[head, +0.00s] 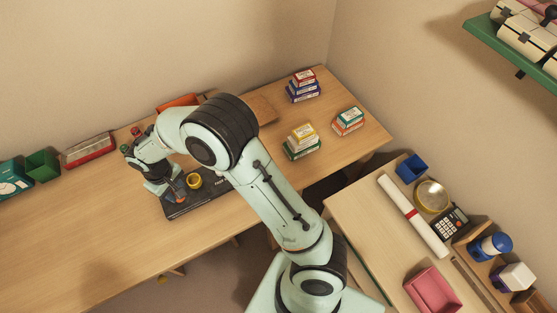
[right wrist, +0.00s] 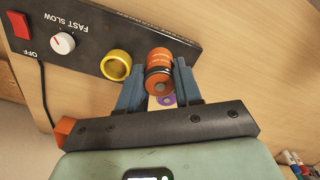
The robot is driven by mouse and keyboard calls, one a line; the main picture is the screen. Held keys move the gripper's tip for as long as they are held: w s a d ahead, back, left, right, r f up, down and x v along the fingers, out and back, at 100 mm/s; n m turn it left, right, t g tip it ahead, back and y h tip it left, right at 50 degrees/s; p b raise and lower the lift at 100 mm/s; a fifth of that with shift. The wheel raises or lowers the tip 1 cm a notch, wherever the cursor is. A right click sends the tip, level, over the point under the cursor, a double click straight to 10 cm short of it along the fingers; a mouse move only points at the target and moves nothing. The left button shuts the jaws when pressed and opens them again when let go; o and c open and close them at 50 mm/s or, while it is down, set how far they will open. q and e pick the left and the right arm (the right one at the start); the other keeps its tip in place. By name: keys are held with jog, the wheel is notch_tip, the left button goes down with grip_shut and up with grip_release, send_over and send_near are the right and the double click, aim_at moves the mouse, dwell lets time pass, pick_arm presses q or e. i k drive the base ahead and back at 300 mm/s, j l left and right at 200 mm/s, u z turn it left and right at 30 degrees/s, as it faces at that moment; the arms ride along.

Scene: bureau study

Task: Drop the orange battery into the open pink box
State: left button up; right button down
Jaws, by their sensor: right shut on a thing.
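The orange battery (right wrist: 159,68), with a dark band and a metal end, is between the blue fingers of my right gripper (right wrist: 158,88) in the right wrist view. The fingers are shut on it. In the head view my right gripper (head: 176,190) is over the black device on the long desk, and the battery is hard to make out there. The open pink box (head: 433,290) is on the side desk at the lower right, far from the gripper. My left gripper is not in view.
The black device (right wrist: 85,40) has a knob, a red switch and a yellow ring (right wrist: 116,65) beside the battery. Stacks of small boxes (head: 303,140) stand on the long desk. A blue bin (head: 411,168), paper roll (head: 412,215) and calculator (head: 447,223) are on the side desk.

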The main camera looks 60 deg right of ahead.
aim_at(429, 291)
jog(key=k+j, duration=0.1)
jog(key=k, duration=0.5)
jog(key=k+z, duration=0.1)
jog(key=z, duration=2.9)
